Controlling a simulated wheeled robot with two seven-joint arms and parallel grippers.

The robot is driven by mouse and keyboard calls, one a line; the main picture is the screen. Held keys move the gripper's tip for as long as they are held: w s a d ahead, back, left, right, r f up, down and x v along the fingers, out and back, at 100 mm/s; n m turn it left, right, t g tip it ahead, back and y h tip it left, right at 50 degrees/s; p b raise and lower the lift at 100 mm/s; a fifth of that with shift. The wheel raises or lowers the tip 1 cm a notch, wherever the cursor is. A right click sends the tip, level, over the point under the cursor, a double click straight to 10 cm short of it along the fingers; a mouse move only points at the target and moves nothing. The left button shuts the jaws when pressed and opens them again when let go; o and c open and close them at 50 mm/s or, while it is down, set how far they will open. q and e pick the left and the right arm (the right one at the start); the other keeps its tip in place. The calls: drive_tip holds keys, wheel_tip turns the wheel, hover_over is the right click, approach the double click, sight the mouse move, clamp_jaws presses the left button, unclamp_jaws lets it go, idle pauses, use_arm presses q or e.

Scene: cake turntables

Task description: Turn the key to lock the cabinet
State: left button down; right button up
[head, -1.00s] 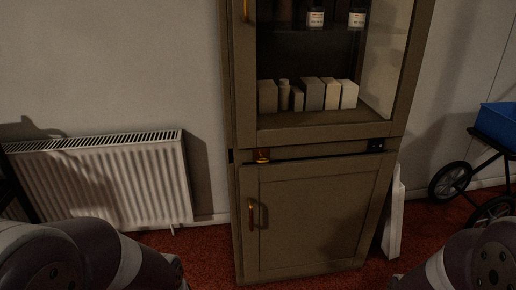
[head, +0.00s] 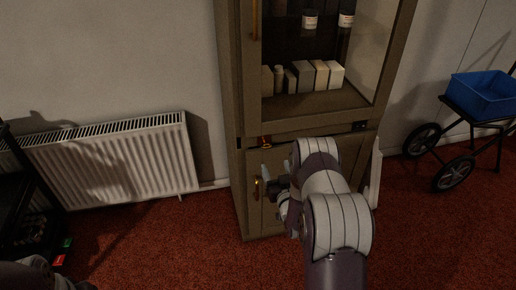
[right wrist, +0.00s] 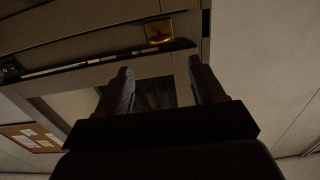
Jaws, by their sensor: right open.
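The cabinet (head: 232,165) is tall and brown, with a glazed upper part and a solid lower door. A small brass lock piece, where the key sits (head: 264,141), is on the rail between the two parts. It shows as a gold square in the right wrist view (right wrist: 159,31); the key's shape is too dark to tell. My right gripper (head: 275,174) is open and empty in front of the lower door, a little below the lock. In the right wrist view its fingers (right wrist: 159,68) are apart, with the lock beyond their tips. My left gripper is out of view.
A white radiator (head: 115,165) stands left. A cart with a blue bin (head: 485,97) stands right. Red carpet (head: 165,245) is clear in front.

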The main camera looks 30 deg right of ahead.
sight(267, 148)
drive_tip(key=b+x, duration=0.1)
drive_tip(key=x, duration=0.8)
drive_tip(key=shift+w+d+f+b, duration=0.1)
drive_tip(key=shift+w+b, duration=0.15)
drive_tip(key=shift+b, duration=0.05)
drive_tip(key=shift+w+d, duration=0.1)
drive_tip(key=shift+w, duration=0.35)
drive_tip(key=c, duration=1.1)
